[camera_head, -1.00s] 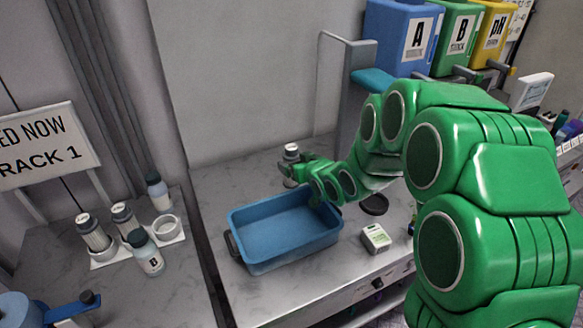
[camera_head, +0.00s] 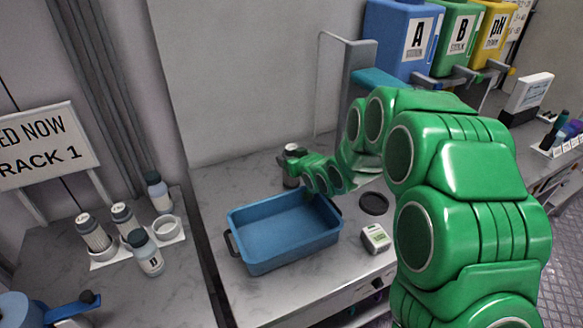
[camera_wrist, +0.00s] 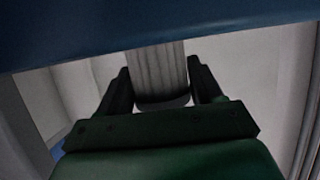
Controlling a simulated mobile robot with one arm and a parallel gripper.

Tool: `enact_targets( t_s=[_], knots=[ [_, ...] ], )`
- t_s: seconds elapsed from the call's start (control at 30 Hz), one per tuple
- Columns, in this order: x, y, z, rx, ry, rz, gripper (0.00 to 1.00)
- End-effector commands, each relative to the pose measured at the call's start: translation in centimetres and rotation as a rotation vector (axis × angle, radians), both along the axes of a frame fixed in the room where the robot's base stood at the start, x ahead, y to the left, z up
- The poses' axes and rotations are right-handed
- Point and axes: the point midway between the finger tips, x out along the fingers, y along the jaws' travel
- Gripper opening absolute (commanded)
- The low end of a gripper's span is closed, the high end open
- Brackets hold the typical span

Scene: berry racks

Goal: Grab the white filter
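The white filter (camera_head: 292,151), a small upright cylinder with a grey-white top, stands on the counter behind the blue tub in the head view. My gripper (camera_head: 298,164) is right at the filter, coming from the right. In the wrist view my gripper (camera_wrist: 160,85) looks open, with one finger on either side of the filter. Firm contact is not visible.
A blue tub (camera_head: 240,247) stands in front of the filter, close below my arm. A black disc (camera_head: 373,204) and a small white-green box (camera_head: 376,238) lie to its right. Several bottles stand on the left counter by a white holder (camera_head: 168,228). A grey post (camera_head: 360,65) rises behind.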

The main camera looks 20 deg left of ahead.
Motion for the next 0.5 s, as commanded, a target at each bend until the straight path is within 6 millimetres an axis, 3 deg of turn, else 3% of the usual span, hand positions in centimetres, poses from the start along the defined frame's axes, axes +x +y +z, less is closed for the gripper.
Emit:
enact_targets(
  t_s=[0.03, 0.1, 0.5],
  knots=[
    [0.01, 0.00, 0.01, 0.000, 0.000, 0.000, 0.44],
    [0.00, -0.01, 0.01, 0.000, 0.000, 0.000, 0.34],
    [0.04, 0.01, 0.85, 0.001, -0.002, -0.001, 0.33]
  ],
)
